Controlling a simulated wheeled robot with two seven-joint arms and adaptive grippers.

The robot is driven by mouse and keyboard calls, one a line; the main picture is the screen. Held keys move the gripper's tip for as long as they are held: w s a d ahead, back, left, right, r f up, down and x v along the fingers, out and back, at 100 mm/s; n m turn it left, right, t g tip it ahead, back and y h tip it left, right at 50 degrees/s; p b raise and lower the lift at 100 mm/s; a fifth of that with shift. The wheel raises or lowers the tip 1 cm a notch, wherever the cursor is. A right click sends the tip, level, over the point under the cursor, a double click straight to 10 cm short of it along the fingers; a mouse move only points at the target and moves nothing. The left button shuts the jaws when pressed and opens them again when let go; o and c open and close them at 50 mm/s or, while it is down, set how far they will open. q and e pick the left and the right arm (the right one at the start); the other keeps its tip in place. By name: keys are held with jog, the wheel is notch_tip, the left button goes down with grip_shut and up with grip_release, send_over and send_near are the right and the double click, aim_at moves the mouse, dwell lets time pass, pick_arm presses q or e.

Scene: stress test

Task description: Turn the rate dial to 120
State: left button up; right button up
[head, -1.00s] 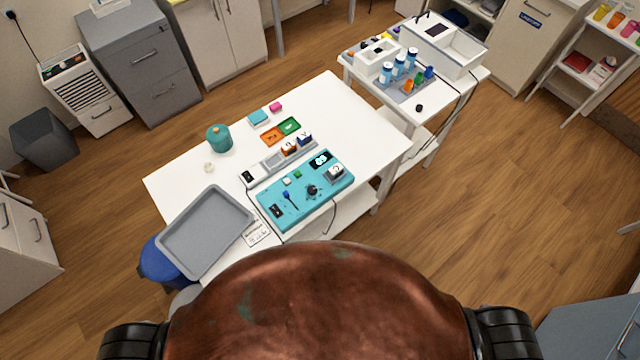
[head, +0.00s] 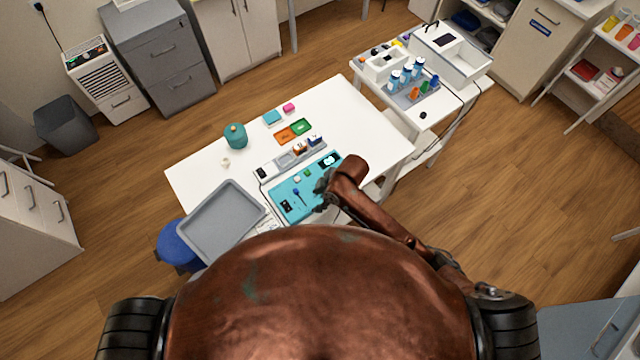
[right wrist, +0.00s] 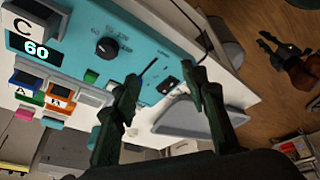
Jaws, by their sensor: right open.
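The teal device (head: 286,207) lies on the white table, its right part covered by my right arm in the head view. In the right wrist view the black rate dial (right wrist: 107,47) stands on the teal panel (right wrist: 150,42), with small printed marks around it. The display (right wrist: 37,50) reads 60. My right gripper (head: 324,188) is over the panel. In the right wrist view its fingers (right wrist: 164,78) are apart and empty, with the dial to their upper left and no visible contact. My left gripper (right wrist: 268,46) shows small at upper right there; its jaw state is unclear.
A grey tray (head: 222,220) lies left of the device. A teal jar (head: 236,136) and orange and green trays (head: 293,131) stand behind it. A block marked C (right wrist: 24,26) sits by the display. A side table (head: 455,98) with bottles stands at the back right.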

jog(key=w+n+h, duration=0.2)
jog(key=w+n, duration=0.1)
jog(key=w, duration=0.1)
jog(key=w+n+h, duration=0.2)
jog(key=w+n, duration=0.2)
jog(key=shift+w+d+r+g, duration=0.1)
jog(key=shift+d+g, duration=0.05)
jog(key=shift+g, duration=0.25)
jog(key=shift+w+d, duration=0.15)
notch_tip(320, 180, down, 8)
jog(key=shift+r+p, duration=0.15)
jog(key=shift+p, duration=0.2)
jog(key=shift+c, duration=0.2)
grip_shut()
